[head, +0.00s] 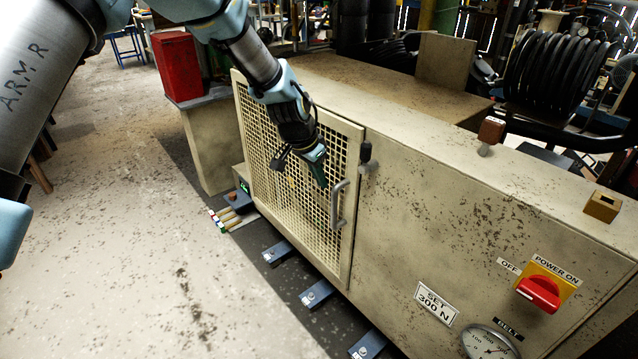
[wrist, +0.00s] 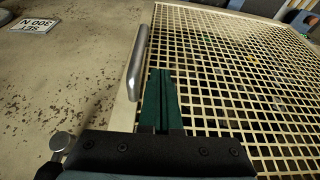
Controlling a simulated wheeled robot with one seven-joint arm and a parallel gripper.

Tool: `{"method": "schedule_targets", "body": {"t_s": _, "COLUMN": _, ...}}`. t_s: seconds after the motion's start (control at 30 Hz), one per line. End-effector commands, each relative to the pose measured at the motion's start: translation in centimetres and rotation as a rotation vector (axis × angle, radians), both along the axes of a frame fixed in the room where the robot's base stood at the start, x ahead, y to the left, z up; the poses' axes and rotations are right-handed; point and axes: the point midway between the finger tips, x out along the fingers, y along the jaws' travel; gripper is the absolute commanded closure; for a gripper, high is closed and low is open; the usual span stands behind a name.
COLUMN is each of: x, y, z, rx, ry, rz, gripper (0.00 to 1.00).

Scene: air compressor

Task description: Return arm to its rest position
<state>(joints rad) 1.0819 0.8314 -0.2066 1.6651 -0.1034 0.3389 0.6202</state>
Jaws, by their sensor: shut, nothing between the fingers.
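My gripper (head: 322,176) is at the end of my arm, in front of the cream mesh door of the compressor cabinet. In the wrist view my gripper (wrist: 162,72) shows two green fingers pressed together with nothing between them. The mesh door (head: 262,150) appears closed, and its mesh (wrist: 240,70) fills the right of the wrist view. The metal door handle (head: 338,203) is just right of the fingertips in the head view. In the wrist view the handle (wrist: 137,62) lies just left of the fingers, apart from them.
The cabinet (head: 450,215) carries a red power switch (head: 538,293), a gauge (head: 488,343) and a SET 300 N label (head: 436,304). A red container (head: 177,65) stands on a pedestal at left. Several feet or brackets (head: 317,295) stick out along the base.

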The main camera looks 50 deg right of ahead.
Motion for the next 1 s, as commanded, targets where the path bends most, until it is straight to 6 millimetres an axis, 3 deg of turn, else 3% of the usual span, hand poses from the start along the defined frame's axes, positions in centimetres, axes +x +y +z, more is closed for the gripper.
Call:
{"method": "schedule_targets", "body": {"t_s": 0.4, "x": 0.7, "y": 2.6, "z": 6.1, "rx": 0.001, "ry": -0.003, "rz": 0.002, "gripper": 1.0}}
{"method": "schedule_targets", "body": {"t_s": 0.83, "x": 0.9, "y": 3.2, "z": 7.2, "rx": 0.005, "ry": -0.001, "rz": 0.005, "gripper": 1.0}}
{"method": "schedule_targets", "body": {"t_s": 0.93, "x": 2.4, "y": 4.3, "z": 7.7, "rx": 0.012, "ry": -0.003, "rz": 0.044, "gripper": 1.0}}
{"method": "schedule_targets", "body": {"t_s": 1.0, "x": 4.5, "y": 6.3, "z": 8.4, "rx": 0.023, "ry": -0.004, "rz": 0.103, "gripper": 1.0}}
